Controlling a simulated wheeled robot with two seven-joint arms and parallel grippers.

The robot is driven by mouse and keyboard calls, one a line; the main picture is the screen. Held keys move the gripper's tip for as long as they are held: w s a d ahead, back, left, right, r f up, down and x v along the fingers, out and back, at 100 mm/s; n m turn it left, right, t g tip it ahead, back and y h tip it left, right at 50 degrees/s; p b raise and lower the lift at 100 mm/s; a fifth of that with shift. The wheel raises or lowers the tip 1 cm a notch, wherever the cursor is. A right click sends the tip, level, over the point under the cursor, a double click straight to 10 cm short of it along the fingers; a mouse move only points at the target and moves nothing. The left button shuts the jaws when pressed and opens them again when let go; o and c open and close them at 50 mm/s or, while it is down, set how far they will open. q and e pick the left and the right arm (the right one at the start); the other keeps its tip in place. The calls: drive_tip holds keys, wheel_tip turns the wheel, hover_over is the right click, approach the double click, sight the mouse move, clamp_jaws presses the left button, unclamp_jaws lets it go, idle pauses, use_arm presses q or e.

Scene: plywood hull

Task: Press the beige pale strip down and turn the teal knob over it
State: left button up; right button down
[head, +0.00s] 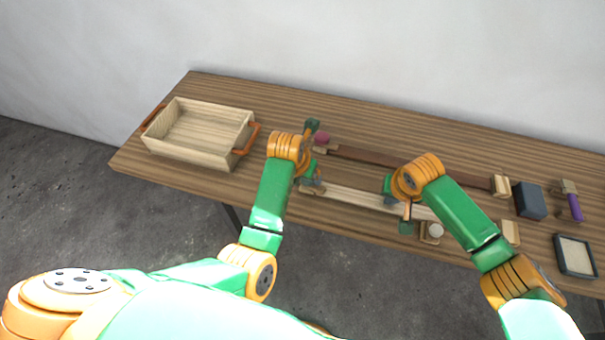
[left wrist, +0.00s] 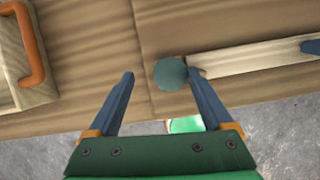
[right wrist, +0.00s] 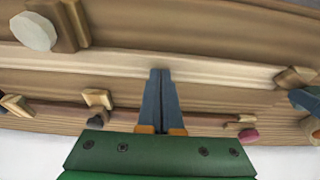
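The beige pale strip (head: 350,195) lies along the front of the table. My right gripper (head: 389,201) is shut with its fingertips over the strip; the right wrist view shows them (right wrist: 161,72) at the strip's edge, and I cannot tell if they touch. The round teal knob (left wrist: 170,73) is at the strip's left end in the left wrist view. My left gripper (left wrist: 162,74) is open there, with the knob between its fingertips, close to the right finger. In the head view my left gripper (head: 313,183) largely hides the knob.
A dark brown strip (head: 375,157) runs behind, with a maroon knob (head: 322,138) at its left. A white knob (head: 436,230) is to the right. A wooden tray (head: 185,153) stands at left. A dark box (head: 530,200), purple-handled tool (head: 574,207) and shallow dark-rimmed tray (head: 557,257) are at right.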

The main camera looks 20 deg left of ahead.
use_arm(q)
drive_tip(key=shift+s+d, duration=0.2)
drive_tip(key=shift+d, duration=0.5)
drive_tip(key=m, duration=0.1)
drive_tip(key=m+h, duration=0.1)
drive_tip(key=m, duration=0.1)
drive_tip(key=shift+w+h, duration=0.25)
drive_tip(key=shift+h, duration=0.05)
drive_tip(key=m, duration=0.1)
drive_tip(key=m+g+h, duration=0.1)
drive_tip(key=m, duration=0.2)
drive_tip(key=shift+w+a+m+h, duration=0.15)
drive_tip(key=shift+a+m+h, duration=0.15)
drive_tip(key=shift+m, duration=0.1)
drive_tip(key=shift+w+a+m+g+h, duration=0.1)
drive_tip(key=shift+m+g+h, duration=0.5)
drive_tip(key=shift+m, duration=1.3)
drive_tip(key=shift+g+y, duration=0.3)
drive_tip(key=m+g, duration=0.1)
drive_tip(key=m, duration=0.1)
drive_tip(key=shift+w+m, duration=0.1)
drive_tip(key=shift+m, duration=0.3)
drive_tip(key=c, duration=1.1)
drive_tip(key=shift+o, duration=0.3)
drive_tip(key=n+t, duration=0.1)
drive_tip(key=n, duration=0.3)
drive_tip(key=shift+t, duration=0.4)
drive_tip(key=o, duration=1.1)
